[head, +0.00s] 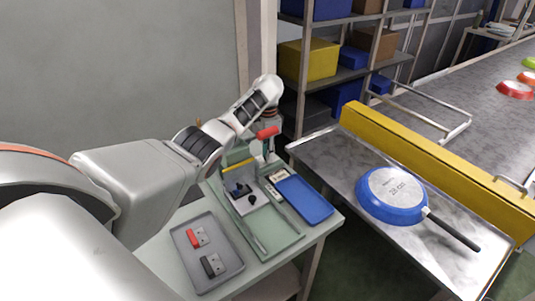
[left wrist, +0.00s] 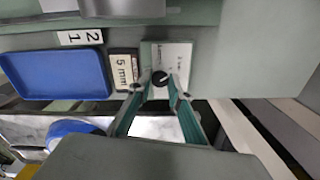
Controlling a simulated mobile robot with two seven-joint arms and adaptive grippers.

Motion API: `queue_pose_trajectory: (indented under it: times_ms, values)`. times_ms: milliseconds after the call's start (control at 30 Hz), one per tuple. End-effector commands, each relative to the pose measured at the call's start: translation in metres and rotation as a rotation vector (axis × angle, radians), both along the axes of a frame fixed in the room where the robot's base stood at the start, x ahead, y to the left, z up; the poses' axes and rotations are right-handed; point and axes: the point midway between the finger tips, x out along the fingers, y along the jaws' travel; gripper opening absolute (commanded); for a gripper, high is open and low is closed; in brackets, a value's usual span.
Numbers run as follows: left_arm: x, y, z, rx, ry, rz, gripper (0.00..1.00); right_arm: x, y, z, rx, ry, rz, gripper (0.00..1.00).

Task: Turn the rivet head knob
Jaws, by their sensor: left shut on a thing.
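The rivet head knob (left wrist: 160,78) is a small dark round knob on a white dial plate (left wrist: 178,54) with small print, in the left wrist view. My left gripper (left wrist: 160,86) has its two green-grey fingers closed in on the knob, one fingertip on each side. A dark label reading 5 mm (left wrist: 123,66) sits left of the dial plate. In the head view the knob is hidden behind the riveting press, whose red handle (head: 267,132) shows beside my left wrist. My right gripper is in neither view.
A grey tray (head: 216,271) with red and black pieces lies in front. A blue pan (head: 392,193) lies upside down on the metal table at right. Shelves with boxes stand behind.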

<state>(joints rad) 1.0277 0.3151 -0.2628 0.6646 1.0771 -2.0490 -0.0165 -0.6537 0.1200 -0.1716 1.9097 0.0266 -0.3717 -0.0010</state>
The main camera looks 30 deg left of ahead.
Motion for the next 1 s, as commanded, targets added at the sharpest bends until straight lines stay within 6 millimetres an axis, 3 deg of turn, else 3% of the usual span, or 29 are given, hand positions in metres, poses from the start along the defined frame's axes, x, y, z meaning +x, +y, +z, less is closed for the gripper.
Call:
queue_pose_trajectory:
  times_ms: [600,633,667,1000]
  values:
    - [0.0003,0.0002,0.0005,0.001,-0.001,-0.042,0.00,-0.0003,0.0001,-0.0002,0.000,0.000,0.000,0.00]
    - [0.0003,0.0002,0.0005,0.001,-0.001,-0.042,0.27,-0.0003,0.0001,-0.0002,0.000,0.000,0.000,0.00]
    - [0.0003,0.0002,0.0005,0.001,-0.001,-0.042,0.34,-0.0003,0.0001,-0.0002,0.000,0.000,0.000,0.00]
    - [0.0002,0.0001,0.0008,-0.001,-0.001,-0.041,0.35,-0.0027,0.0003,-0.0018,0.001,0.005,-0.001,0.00]
